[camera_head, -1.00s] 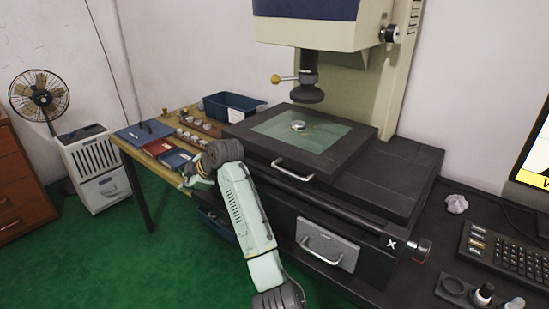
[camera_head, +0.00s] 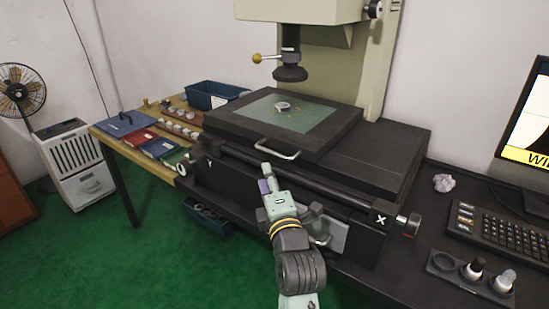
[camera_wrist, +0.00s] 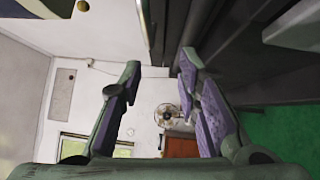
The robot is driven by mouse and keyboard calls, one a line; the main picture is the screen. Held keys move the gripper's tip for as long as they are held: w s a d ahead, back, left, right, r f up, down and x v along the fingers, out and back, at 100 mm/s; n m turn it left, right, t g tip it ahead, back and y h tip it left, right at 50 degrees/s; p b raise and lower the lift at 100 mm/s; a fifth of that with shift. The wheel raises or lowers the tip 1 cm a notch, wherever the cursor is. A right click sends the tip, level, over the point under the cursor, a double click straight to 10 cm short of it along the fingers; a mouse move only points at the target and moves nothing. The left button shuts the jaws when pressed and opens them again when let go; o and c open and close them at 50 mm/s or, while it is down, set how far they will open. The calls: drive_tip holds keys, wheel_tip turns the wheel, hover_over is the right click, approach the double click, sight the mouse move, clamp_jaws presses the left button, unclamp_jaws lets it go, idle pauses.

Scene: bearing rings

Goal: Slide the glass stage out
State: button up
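The glass stage is a greenish pane (camera_head: 310,119) in a thick black frame on the measuring machine. A small metal ring (camera_head: 282,106) sits on the glass. A silver bar handle (camera_head: 277,150) is fixed to the frame's front edge. My gripper (camera_head: 266,178) is just below and in front of this handle, and appears apart from it. In the wrist view, my gripper (camera_wrist: 160,66) has its two purple-padded fingers spread, with nothing visible held between them. The handle cannot be made out for certain in that view.
The machine's lens column (camera_head: 290,68) hangs above the glass. A knob (camera_head: 408,224) sticks out at the front right. A side table at left holds a blue bin (camera_head: 213,96) and several cases. A keyboard (camera_head: 500,230) lies at right. Green floor is open at front left.

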sight(270, 152)
drive_tip(key=shift+t+h, duration=0.4)
drive_tip(key=shift+h, duration=0.2)
drive_tip(key=w, duration=0.2)
drive_tip(key=w+r, duration=0.1)
drive_tip(key=w, duration=0.1)
drive_tip(key=w+r, duration=0.1)
drive_tip(key=w, duration=0.2)
drive_tip(key=shift+d+r+p, duration=0.25)
drive_tip(key=shift+p, duration=0.15)
drive_tip(key=shift+w+a, duration=0.15)
drive_tip(key=shift+w, duration=0.55)
drive_tip(key=shift+c, duration=0.2)
clamp_jaws()
